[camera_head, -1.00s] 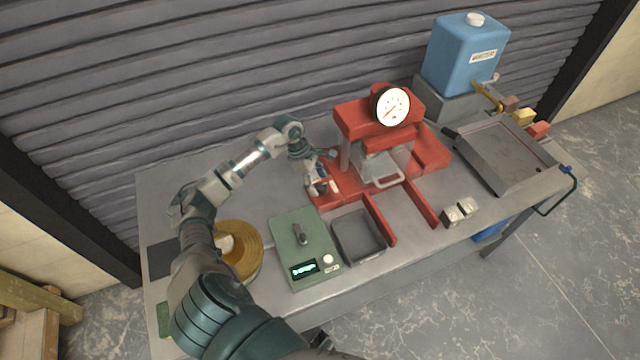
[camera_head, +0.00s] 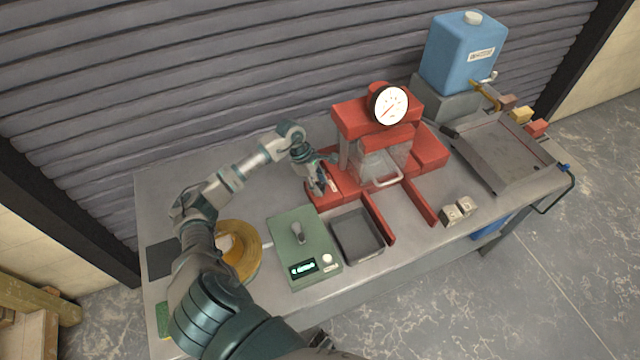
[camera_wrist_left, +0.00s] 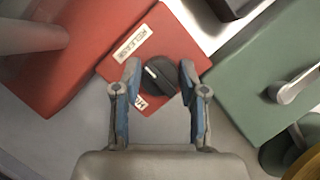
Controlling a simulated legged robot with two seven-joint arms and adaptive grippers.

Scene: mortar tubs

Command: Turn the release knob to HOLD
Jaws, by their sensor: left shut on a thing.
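The release knob (camera_wrist_left: 158,76) is a black round knob with a white pointer line on the red box of the press. In the left wrist view the line points up and left, roughly toward the RELEASE label (camera_wrist_left: 133,45). A second label (camera_wrist_left: 139,103), partly hidden by a finger, is at the lower left of the knob. My left gripper (camera_wrist_left: 160,70) has its two fingers on either side of the knob, shut on it. In the head view the left gripper (camera_head: 322,186) is at the left of the red press (camera_head: 352,120) and hides the knob.
A green box (camera_head: 290,262) with a lever and display, and a dark tray (camera_head: 357,236), stand in front of the press. A brass-coloured roll (camera_head: 248,262) lies by my left arm. A blue tank (camera_head: 464,55) and grey pan (camera_head: 500,158) are to the right.

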